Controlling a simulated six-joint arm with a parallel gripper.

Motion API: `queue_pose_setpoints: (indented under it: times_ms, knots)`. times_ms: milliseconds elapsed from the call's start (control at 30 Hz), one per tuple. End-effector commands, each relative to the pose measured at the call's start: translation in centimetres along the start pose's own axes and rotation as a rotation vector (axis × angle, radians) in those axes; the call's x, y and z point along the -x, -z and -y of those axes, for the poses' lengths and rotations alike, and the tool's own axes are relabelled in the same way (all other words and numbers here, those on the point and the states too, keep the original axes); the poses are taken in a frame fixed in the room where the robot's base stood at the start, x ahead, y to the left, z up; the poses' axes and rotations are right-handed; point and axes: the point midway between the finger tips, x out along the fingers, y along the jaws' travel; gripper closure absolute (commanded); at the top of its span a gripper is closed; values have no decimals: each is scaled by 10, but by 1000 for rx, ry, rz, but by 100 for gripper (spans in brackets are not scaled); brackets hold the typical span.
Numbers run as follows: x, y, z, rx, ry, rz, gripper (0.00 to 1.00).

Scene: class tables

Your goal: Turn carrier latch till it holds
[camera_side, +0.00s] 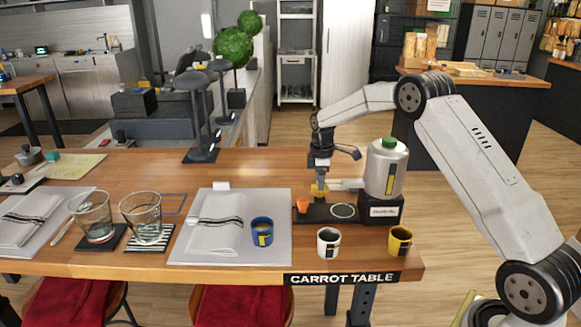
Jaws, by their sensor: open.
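My gripper (321,180) points down over the machine on the right part of the wooden table. Its jaws are open close around a small yellow part (320,190), which may be the carrier latch; contact is too small to tell. The yellow part sits at the left end of a pale horizontal piece (347,184) that reaches to a white canister (385,168) with a green cap. The machine's black base (380,210) carries a round plate (343,210) and a small orange piece (302,205). Whether the latch is turned or holding cannot be told.
A white cup (328,243) and a yellow cup (399,241) stand in front of the machine near the table's front edge. A blue cup (262,232) and folded napkin (215,230) lie on a placemat to the left. Two glasses (140,212) stand farther left.

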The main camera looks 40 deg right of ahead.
Motion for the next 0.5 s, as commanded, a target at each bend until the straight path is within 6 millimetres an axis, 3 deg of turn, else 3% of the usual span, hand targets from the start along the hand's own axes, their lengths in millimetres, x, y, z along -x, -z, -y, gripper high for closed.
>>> queue_pose_setpoints:
  times_ms: [200,500]
  knots:
    - [-18,0,0,0,0,1,46]
    - [-21,0,0,0,-1,0,46]
